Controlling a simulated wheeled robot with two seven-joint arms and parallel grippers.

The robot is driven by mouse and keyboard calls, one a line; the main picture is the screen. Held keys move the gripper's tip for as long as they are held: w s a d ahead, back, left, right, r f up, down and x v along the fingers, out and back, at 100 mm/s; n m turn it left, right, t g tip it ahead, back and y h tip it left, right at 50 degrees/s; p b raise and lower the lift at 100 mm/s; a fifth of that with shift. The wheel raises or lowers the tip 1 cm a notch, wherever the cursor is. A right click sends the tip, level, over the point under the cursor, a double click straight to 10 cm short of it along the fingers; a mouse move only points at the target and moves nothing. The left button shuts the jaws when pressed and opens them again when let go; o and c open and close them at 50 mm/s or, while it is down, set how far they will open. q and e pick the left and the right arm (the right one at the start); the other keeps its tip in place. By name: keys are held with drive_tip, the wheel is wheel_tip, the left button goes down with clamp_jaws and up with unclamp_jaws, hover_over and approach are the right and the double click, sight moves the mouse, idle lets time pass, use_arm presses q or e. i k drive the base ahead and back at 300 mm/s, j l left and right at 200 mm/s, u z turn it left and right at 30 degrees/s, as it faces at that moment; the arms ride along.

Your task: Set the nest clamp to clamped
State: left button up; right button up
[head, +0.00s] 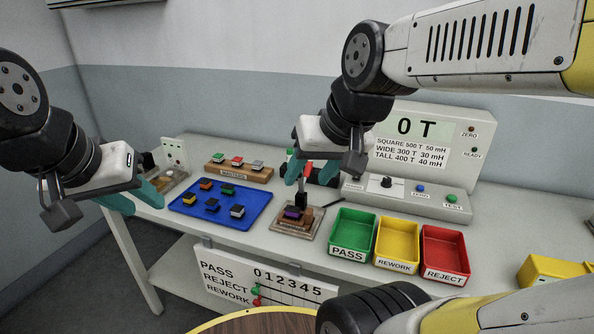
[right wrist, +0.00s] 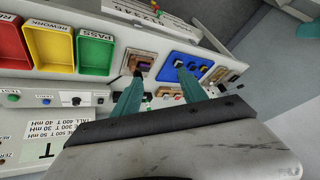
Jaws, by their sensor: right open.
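My left gripper (head: 137,200) appears open and empty at the bench's left end.
A blue tray (head: 223,222) with several connectors lies left of the nest. Green (head: 352,233), yellow (head: 397,242) and red (head: 446,255) bins stand to its right. A meter (head: 430,150) stands behind. A wooden block (head: 239,172) with connectors is at the back left.

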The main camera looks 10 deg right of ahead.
sight(302, 178)
drive_tip(key=z, duration=0.65)
drive_tip(key=i+j+z, duration=0.1)
drive_tip(key=i, duration=0.3)
drive_tip(key=j, duration=0.1)
